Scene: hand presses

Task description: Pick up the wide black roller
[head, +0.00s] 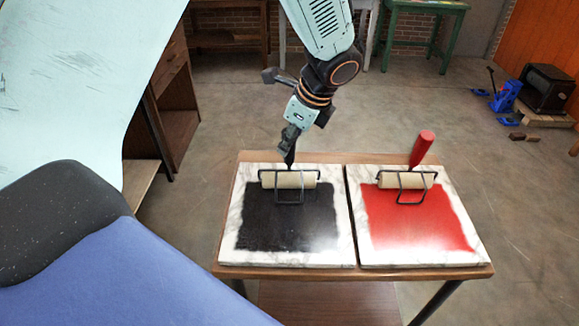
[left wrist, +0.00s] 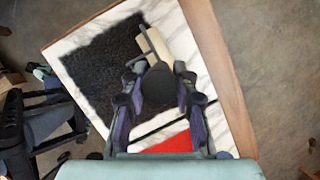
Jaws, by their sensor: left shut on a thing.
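The wide black roller (head: 289,180) has a cream cylinder, a dark wire frame and a black handle. It is at the back edge of the black ink patch on the left marble slab (head: 228,233). I cannot tell whether it touches the slab. My left gripper (head: 290,143) is above it, shut on the upright handle and hiding its top. In the left wrist view the black handle sits between the fingers of my left gripper (left wrist: 159,95), with the cream cylinder (left wrist: 155,46) beyond. My right gripper is not in view.
A second roller with a red handle (head: 421,149) lies on the right slab (head: 480,258) with red ink. Both slabs rest on a small wooden table (head: 385,271). A green table (head: 425,6) and a black box on a pallet (head: 546,88) stand farther back.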

